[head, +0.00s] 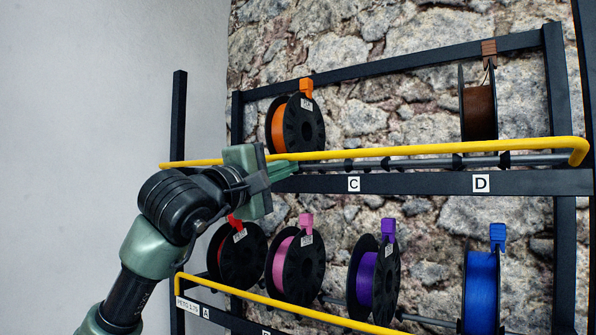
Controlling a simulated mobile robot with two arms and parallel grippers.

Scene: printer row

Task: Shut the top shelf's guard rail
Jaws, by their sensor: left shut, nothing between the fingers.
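The top shelf's guard rail (440,149) is a yellow bar with bent ends. It runs across the front of the top shelf, a little above the black shelf beam (420,184) with labels C and D. My left gripper (292,168) is shut and empty. Its fingertips are at the rail's left part, just below the bar in the picture; whether they touch it I cannot tell. The gripper body hides a short piece of the rail. My right gripper is not in view.
On the top shelf stand an orange spool (300,124) and a brown spool (479,110). Below are red (238,255), pink (296,265), purple (374,280) and blue (481,290) spools behind a lower yellow rail (270,301). Black posts (179,115) flank the rack.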

